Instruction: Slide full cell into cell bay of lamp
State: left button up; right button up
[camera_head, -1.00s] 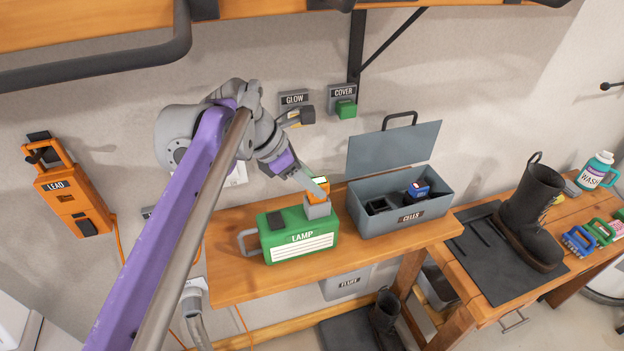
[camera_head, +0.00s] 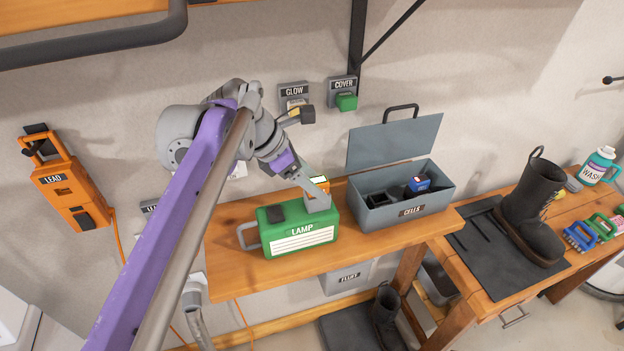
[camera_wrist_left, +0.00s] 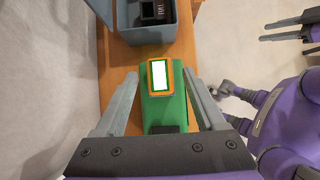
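The green lamp (camera_head: 270,240) stands on the wooden bench, with a handle at its left end. An orange cell (camera_head: 319,182) with a pale, green-edged top stands upright at the lamp's right end, where the bay is. It also shows in the wrist view (camera_wrist_left: 160,62) at the end of the lamp (camera_wrist_left: 165,112). The near finger hides its lower part, so I cannot tell how deep it sits. My left gripper (camera_wrist_left: 160,78) is open, its fingers on either side of the cell with gaps. My right gripper (camera_wrist_left: 290,28) shows at the wrist view's upper right, fingers apart.
A grey open-lidded CELLS box (camera_head: 385,215) stands right of the lamp, holding a blue cell (camera_head: 418,184) and dark slots. A black boot (camera_head: 532,205) stands on the right-hand bench. An orange LEAD unit (camera_head: 66,190) hangs on the wall at left.

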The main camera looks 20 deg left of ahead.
pick_arm(q)
jog(key=v, duration=1)
jog(key=shift+a+r+p, duration=0.25)
jog(key=shift+r+p, duration=0.05)
jog(key=shift+s, duration=0.15)
dwell(0.4)
